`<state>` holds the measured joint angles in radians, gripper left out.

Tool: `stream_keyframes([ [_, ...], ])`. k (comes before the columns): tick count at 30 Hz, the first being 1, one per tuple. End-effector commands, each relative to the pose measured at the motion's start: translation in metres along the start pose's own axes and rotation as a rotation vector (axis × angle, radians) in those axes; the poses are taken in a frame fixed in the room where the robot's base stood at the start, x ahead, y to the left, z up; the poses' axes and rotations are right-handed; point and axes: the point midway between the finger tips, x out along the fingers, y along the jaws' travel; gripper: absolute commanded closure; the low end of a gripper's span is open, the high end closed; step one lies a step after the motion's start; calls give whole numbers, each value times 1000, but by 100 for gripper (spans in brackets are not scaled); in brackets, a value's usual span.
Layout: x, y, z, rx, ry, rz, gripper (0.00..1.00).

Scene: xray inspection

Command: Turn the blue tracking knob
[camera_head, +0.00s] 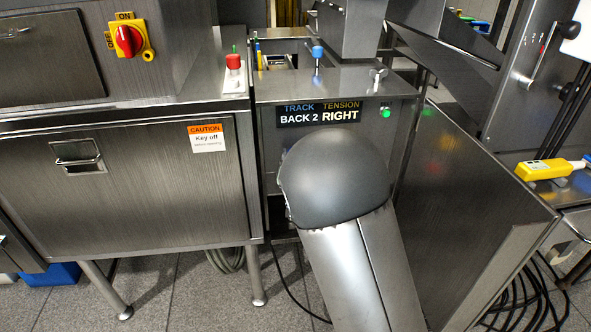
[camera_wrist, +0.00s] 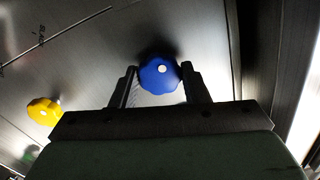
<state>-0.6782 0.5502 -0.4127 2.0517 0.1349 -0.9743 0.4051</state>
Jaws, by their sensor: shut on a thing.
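In the wrist view the blue tracking knob (camera_wrist: 158,76) is a round, lobed knob with a pale dot, on a grey metal panel. My gripper (camera_wrist: 161,84) has one finger on each side of it and is shut on it. A yellow knob (camera_wrist: 43,111) sits on the same panel to the left. In the head view the panel carries the label TRACK, TENSION, BACK 2, RIGHT (camera_head: 318,112). My arm covers the panel below the label, so the blue tracking knob and my gripper are hidden there.
A small green light (camera_head: 386,114) is right of the label. On the machine top are a red button (camera_head: 233,62) and a blue-topped post (camera_head: 317,53). A red and yellow switch (camera_head: 127,41) is at upper left. A metal side panel (camera_head: 470,205) stands at the right.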

Motion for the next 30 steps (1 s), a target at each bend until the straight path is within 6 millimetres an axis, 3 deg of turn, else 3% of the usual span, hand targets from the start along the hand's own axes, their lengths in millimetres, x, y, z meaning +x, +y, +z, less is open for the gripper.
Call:
stream_keyframes([
  [15,0,1,4,401,1,0,82],
  [30,0,0,1,517,-2,1,82],
])
